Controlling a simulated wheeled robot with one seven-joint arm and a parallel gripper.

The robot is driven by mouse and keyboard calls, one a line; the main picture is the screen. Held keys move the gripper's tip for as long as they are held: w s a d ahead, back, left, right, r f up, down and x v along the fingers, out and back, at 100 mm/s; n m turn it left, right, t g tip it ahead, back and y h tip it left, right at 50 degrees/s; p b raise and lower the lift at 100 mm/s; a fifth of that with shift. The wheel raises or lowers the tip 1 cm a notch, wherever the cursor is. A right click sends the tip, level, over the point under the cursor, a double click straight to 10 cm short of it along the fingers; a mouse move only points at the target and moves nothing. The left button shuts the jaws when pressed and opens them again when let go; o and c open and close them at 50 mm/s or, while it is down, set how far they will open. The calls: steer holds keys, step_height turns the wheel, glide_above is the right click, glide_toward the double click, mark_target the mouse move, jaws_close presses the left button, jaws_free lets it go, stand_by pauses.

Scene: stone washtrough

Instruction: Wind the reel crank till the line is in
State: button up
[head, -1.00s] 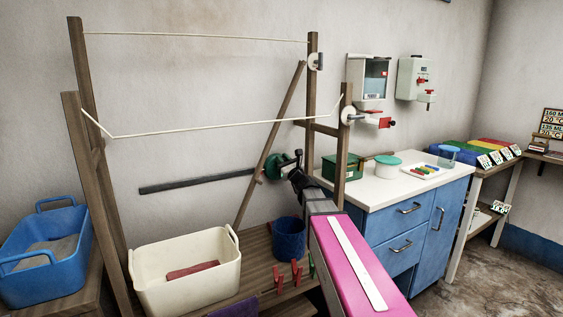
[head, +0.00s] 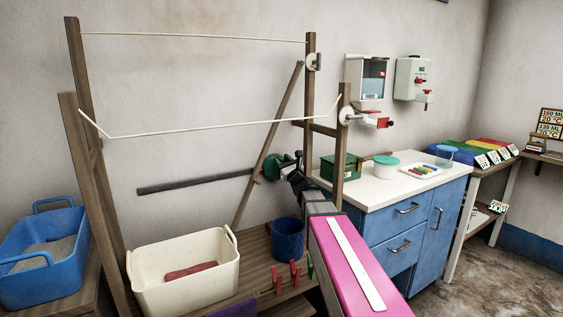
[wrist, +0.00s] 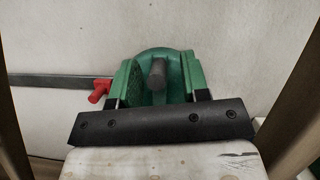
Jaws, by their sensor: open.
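The green reel (head: 286,164) sits near the wall behind the right posts, partly hidden by my gripper (head: 298,161). In the wrist view the reel (wrist: 158,53) is a rounded green shape. A dark round peg, apparently the crank handle (wrist: 158,74), points towards the camera. My open gripper (wrist: 159,68) has its jaws on either side of this peg. I cannot tell whether they touch it. The pale line (head: 200,129) runs between the wooden posts, with a bend near the left post. An upper span (head: 195,37) runs nearly straight.
A dark bar (head: 190,182) runs along the wall, and a red knob (wrist: 98,91) shows beside the reel. A slanted brace (head: 270,142) stands close to my gripper. Below are a cream tub (head: 185,290), a blue bucket (head: 288,240) and red pegs (head: 295,275). A white counter (head: 390,190) stands right.

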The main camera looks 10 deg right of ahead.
steer(key=v, duration=1)
